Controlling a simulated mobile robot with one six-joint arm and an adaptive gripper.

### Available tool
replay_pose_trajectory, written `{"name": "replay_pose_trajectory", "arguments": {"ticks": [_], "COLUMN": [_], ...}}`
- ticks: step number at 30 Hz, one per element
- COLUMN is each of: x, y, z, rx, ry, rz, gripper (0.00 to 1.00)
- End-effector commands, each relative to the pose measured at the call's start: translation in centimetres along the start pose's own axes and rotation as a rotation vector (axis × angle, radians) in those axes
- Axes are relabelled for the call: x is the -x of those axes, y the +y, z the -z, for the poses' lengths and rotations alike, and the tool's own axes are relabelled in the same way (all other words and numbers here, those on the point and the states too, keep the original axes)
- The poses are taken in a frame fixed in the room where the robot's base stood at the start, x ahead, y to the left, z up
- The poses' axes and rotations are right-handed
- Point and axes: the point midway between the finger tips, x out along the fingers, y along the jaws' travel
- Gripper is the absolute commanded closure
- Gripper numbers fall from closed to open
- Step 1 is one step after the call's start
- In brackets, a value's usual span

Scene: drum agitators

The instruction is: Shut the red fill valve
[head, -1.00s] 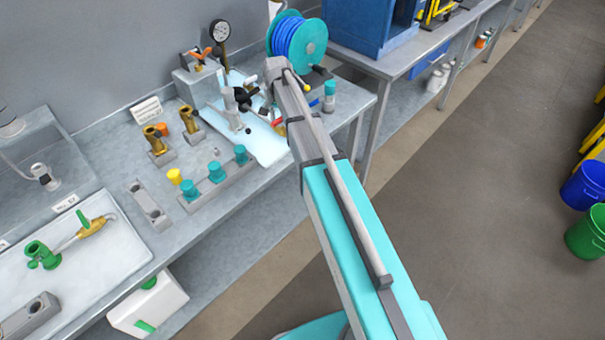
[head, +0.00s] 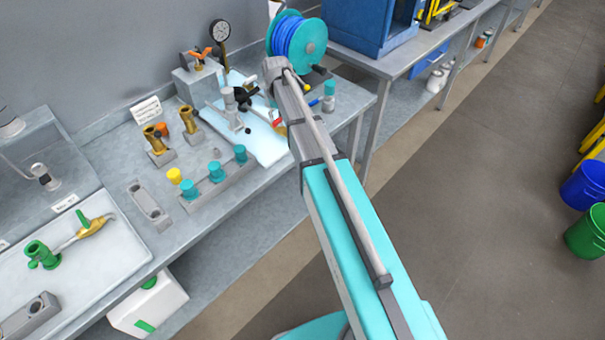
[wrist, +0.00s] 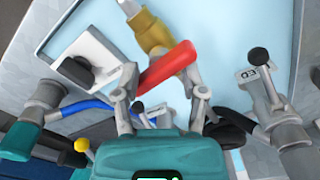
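The red valve lever (wrist: 166,68) lies slantwise across a brass valve body (wrist: 147,30) on a pale blue board in the wrist view. In the head view a small red part (head: 277,121) shows beside my arm, probably the same lever. My gripper (wrist: 161,82) has its two grey fingers spread apart, one near each side of the lever. The left fingertip is close to the lever's lower left end, and I cannot tell whether either finger touches it. In the head view my arm hides most of the gripper and valve.
A blue hose (wrist: 85,108) runs behind the fingers. The hose reel (head: 298,40) and pressure gauge (head: 219,32) stand at the back of the bench.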

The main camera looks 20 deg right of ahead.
Motion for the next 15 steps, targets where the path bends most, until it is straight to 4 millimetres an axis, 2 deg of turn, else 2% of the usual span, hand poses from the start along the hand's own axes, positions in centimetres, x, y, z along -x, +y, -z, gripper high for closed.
{"name": "replay_pose_trajectory", "arguments": {"ticks": [15], "x": [0.01], "y": [-0.01], "z": [0.05], "rx": [0.337], "ry": [0.001], "rz": [0.0], "gripper": [0.47]}}
